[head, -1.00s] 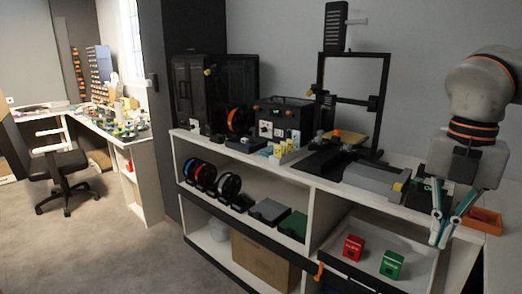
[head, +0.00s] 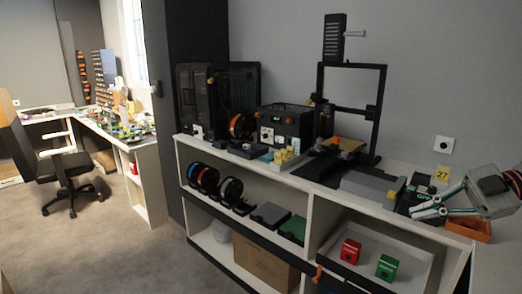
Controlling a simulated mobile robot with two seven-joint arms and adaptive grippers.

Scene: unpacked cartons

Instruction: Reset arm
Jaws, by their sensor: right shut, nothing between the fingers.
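My right gripper (head: 418,211) is at the right edge of the head view, above the right end of the white shelf top. Its teal and grey fingers point left and their tips meet, with nothing held. Part of the right arm is cut off by the picture edge. An orange bin (head: 472,229) is just below and behind the gripper in the picture, partly covered by it. My left gripper is not in view.
A white shelf unit (head: 305,185) carries a 3D printer (head: 348,105) and a black control box (head: 284,125). A red box (head: 350,251) and a green box (head: 386,267) lie in an open white tray (head: 418,258). Free floor (head: 120,235) is at left.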

